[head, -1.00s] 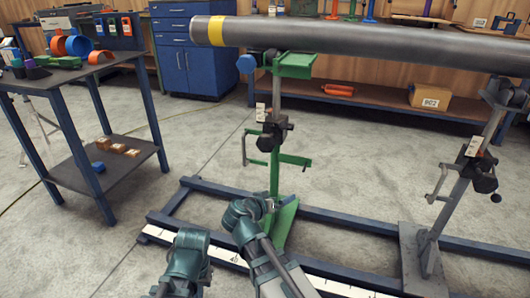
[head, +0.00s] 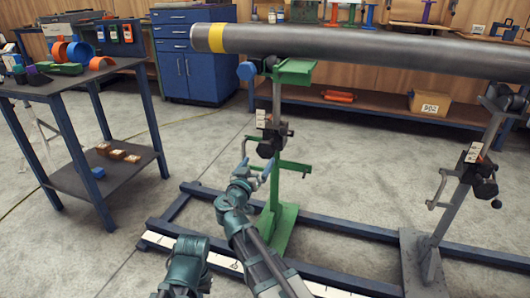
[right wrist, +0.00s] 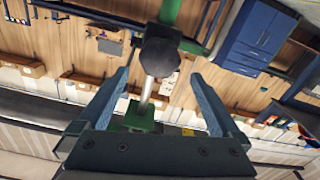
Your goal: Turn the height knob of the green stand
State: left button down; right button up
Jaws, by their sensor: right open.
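The green stand (head: 277,208) stands upright on the blue floor frame and carries the grey pipe (head: 370,45) at its top. A black knob (head: 266,149) sits on its dark collar at mid-height. My right gripper (head: 256,166) is open and empty, just below and in front of this knob in the head view. In the right wrist view the round black knob (right wrist: 159,57) appears between the two blue fingers (right wrist: 161,76), near their tips, with a gap on each side. I see no contact.
The green stand's side handle (head: 293,165) sticks out right of the post. A grey stand (head: 445,200) stands further right. A blue-legged table (head: 115,68) with coloured parts is at left. The floor between table and stand is clear.

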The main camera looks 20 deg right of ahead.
aim_at(265, 152)
jog(key=x, duration=0.7)
jog(key=shift+w+d, duration=0.25)
jog(key=shift+w, duration=0.1)
jog(key=c, duration=1.1)
